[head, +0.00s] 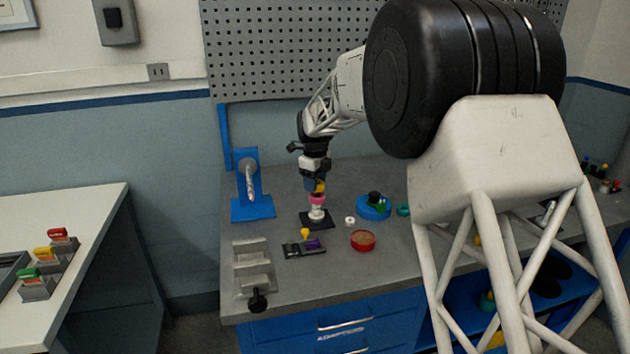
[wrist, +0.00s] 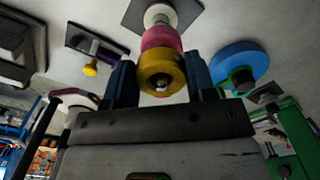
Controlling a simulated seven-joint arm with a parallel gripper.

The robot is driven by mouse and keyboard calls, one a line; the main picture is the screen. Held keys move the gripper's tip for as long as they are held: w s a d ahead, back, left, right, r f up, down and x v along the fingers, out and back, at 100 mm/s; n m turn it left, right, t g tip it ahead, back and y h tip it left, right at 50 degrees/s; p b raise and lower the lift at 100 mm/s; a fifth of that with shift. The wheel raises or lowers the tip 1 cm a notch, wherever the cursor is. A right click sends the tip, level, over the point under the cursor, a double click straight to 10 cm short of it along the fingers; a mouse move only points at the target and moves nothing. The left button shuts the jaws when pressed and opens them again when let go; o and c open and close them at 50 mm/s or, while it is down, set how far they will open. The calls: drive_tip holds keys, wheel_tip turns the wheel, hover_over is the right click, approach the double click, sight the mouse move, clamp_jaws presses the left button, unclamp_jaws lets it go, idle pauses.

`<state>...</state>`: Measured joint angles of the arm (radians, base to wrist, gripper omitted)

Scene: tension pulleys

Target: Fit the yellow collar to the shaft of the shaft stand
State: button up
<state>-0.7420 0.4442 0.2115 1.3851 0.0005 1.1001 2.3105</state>
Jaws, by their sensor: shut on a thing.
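The shaft stand has a dark square base (head: 329,222) and stands upright on the grey bench; its base also shows in the wrist view (wrist: 186,14). A pink ring (head: 317,199) sits on it above a white part (head: 317,214). The yellow collar (head: 320,187) is directly above the pink ring, in line with it; in the wrist view the yellow collar (wrist: 150,76) appears close against the pink ring (wrist: 164,37). A pale tip shows in its bore. My gripper (wrist: 161,80) is shut on the yellow collar, with a blue finger on each side. The exact seating depth is hidden.
A black holder (head: 292,251) with a purple piece and a yellow knob lies in front. A red round dish (head: 363,241), small white piece (head: 350,221) and blue round base (head: 373,209) stand right. A blue stand (head: 252,208) is left, a grey stepped rack (head: 252,265) front left.

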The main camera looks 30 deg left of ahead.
drive_tip(key=shift+f, duration=1.1)
idle(0.5)
drive_tip(key=o, duration=1)
drive_tip(key=shift+r, duration=0.15)
drive_tip(key=shift+r, duration=3.75)
drive_tip(key=shift+d, duration=0.1)
